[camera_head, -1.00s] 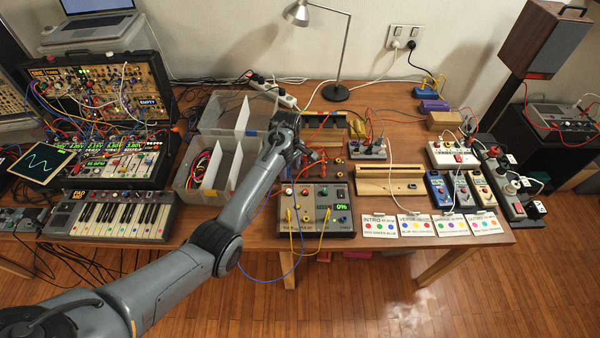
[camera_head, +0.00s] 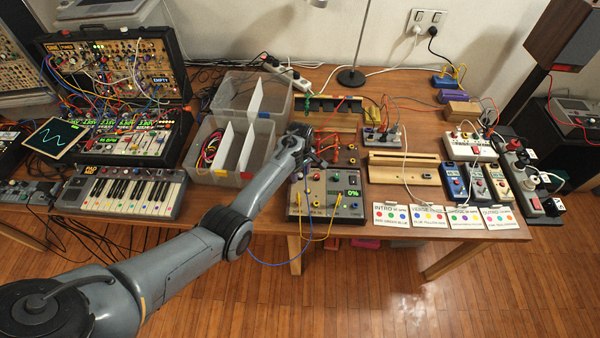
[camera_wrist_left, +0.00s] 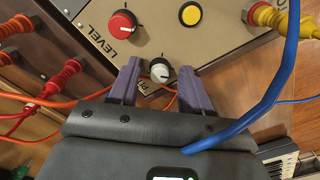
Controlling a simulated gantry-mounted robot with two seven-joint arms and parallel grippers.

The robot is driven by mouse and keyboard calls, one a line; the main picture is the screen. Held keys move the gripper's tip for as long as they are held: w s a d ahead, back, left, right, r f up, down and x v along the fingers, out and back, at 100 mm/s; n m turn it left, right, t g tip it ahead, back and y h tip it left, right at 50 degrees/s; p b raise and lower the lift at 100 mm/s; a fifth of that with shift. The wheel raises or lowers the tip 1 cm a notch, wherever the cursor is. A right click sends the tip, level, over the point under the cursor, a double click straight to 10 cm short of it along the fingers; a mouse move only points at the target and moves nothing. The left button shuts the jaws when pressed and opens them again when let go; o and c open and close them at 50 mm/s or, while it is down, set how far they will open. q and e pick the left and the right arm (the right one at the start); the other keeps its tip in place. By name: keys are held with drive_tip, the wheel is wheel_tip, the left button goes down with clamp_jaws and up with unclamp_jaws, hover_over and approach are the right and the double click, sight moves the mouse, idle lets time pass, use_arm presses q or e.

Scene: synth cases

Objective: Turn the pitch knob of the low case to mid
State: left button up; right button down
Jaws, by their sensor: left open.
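The low case (camera_head: 327,214) stands near the table's front edge, with knobs, jacks and a lit display reading 0%. My left gripper (camera_wrist_left: 158,68) is open over its upper left part. In the left wrist view, the grey-and-white pitch knob (camera_wrist_left: 160,75) sits between the two purple fingers, with a gap on each side. Its label is partly hidden; only a "P" shows. A red knob marked LEVEL (camera_wrist_left: 121,24) and a yellow button (camera_wrist_left: 190,14) are on the same panel. In the head view my wrist largely hides the fingers. My right gripper is not in view.
A blue cable (camera_wrist_left: 275,90) runs close beside the right finger. Red plugs (camera_wrist_left: 60,75) with cables sit to the left. Clear bins (camera_head: 240,180), a small keyboard (camera_head: 130,195) and coloured-dot cards (camera_head: 428,217) lie around the case.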

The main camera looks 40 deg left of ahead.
use_arm(q)
clamp_jaws()
drive_tip(key=shift+r, duration=0.1)
idle(0.3)
